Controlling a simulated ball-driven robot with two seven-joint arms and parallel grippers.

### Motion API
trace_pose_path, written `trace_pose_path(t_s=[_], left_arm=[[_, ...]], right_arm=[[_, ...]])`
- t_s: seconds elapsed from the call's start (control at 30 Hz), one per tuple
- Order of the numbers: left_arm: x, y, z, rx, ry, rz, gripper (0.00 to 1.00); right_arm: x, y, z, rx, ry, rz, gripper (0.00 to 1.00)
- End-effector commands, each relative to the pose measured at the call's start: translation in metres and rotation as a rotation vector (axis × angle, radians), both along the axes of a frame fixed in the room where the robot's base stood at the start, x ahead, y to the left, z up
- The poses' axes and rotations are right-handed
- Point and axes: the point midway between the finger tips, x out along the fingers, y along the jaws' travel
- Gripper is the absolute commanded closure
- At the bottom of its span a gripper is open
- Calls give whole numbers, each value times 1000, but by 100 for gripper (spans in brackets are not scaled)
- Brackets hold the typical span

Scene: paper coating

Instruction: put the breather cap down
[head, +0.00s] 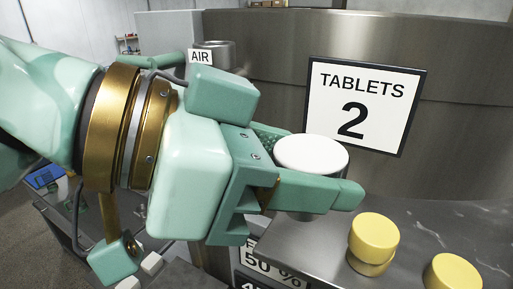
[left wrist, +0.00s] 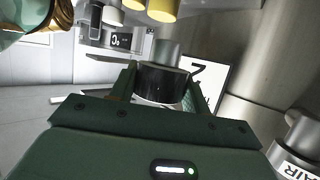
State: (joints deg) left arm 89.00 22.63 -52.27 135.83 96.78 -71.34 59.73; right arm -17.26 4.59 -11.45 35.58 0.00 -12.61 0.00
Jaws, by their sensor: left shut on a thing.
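The breather cap (head: 311,153) has a round white top and a grey body below it. My left gripper (head: 318,172) is shut on it, one finger on each side, and holds it upright. The near finger hides much of the body in the head view. In the left wrist view the cap (left wrist: 163,82) shows as a dark band with a grey metal cylinder between the fingers of my left gripper (left wrist: 163,92). A metal pipe (head: 222,57) with an AIR label stands behind my left arm. My right gripper is not in view.
A steel ledge (head: 405,222) lies below and right of the cap. Yellow round pieces (head: 373,238) stand on it, another (head: 452,274) at the lower right. A TABLETS 2 sign (head: 364,105) is on the large steel wall (head: 455,120) behind. The ledge behind the yellow pieces looks clear.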

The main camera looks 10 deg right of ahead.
Motion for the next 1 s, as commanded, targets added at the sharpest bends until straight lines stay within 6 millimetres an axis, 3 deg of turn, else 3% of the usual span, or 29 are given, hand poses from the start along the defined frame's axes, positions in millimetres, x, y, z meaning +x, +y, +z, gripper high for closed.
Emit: trace_pose_path(t_s=[0.1,0.3,0.5,0.77,1.0], left_arm=[[29,-9,-33,-2,5,0,76],[53,-15,-59,0,0,1,76],[62,-17,-66,0,-1,1,76],[67,-18,-101,-1,-1,1,76],[67,-18,-98,0,-3,2,76]], right_arm=[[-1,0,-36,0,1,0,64],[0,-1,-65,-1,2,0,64],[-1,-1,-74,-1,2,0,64],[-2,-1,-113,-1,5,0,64],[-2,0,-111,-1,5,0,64]])
